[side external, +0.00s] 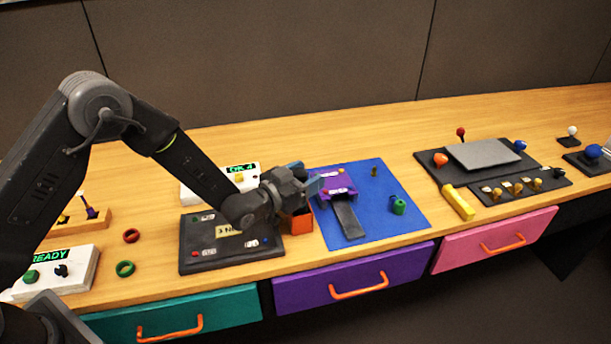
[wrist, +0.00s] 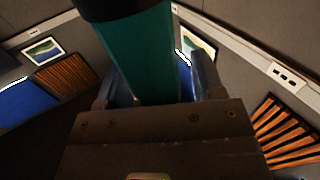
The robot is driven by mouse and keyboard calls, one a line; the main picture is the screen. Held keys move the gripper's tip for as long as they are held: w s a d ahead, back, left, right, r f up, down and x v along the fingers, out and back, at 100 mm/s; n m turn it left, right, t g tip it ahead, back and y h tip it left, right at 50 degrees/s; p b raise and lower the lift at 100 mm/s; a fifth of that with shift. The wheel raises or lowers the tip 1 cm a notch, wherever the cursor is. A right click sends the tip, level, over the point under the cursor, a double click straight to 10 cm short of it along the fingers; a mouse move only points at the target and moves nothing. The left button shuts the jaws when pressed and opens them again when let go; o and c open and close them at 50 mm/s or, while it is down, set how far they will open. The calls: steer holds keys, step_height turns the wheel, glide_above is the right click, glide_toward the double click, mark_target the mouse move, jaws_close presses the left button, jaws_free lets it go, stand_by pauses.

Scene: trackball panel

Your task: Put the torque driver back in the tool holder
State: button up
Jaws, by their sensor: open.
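My gripper (side external: 306,180) is above the front of the bench, with its blue-grey fingers pointing right. In the wrist view, a teal rounded body with a black end (wrist: 150,55) stands between the two open fingers (wrist: 152,88). It may be the torque driver; whether the fingers touch it is unclear. In the side view it is hidden or too small to make out. An orange box (side external: 297,224) sits just below the gripper, partly covered by it. A wooden rack (side external: 82,221) with small-handled tools stands at the far left; I cannot tell which is the tool holder.
A black panel (side external: 190,262) lies under my wrist. A blue mat (side external: 400,225) with a purple fixture (side external: 334,180) and green knob (side external: 398,207) lies right of the gripper. A yellow block (side external: 458,202) and dark panels are farther right. Drawers line the front.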

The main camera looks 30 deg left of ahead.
steer(key=shift+r, duration=0.2)
steer(key=v, duration=1.2)
steer(key=s+a+r+n+g+y, duration=0.1)
steer(key=s+a+r+g+y, duration=0.15)
steer(key=r, duration=0.35)
steer(key=s+a+r+n+g+y, duration=0.1)
steer(key=s+a+r+g+y, duration=0.1)
steer(key=s+a+r+g, duration=0.3)
steer(key=s+a+r+n+g, duration=0.1)
steer(key=s+r+g, duration=0.1)
steer(key=s, duration=0.6)
steer(key=s+a+r+g+y, duration=0.1)
steer(key=s+r+g, duration=0.1)
steer(key=s, duration=0.7)
steer(key=shift+s+a+r+n, duration=0.15)
steer(key=shift+r+n, duration=0.25)
steer(key=shift+r, duration=0.35)
steer(key=shift+c, duration=0.3)
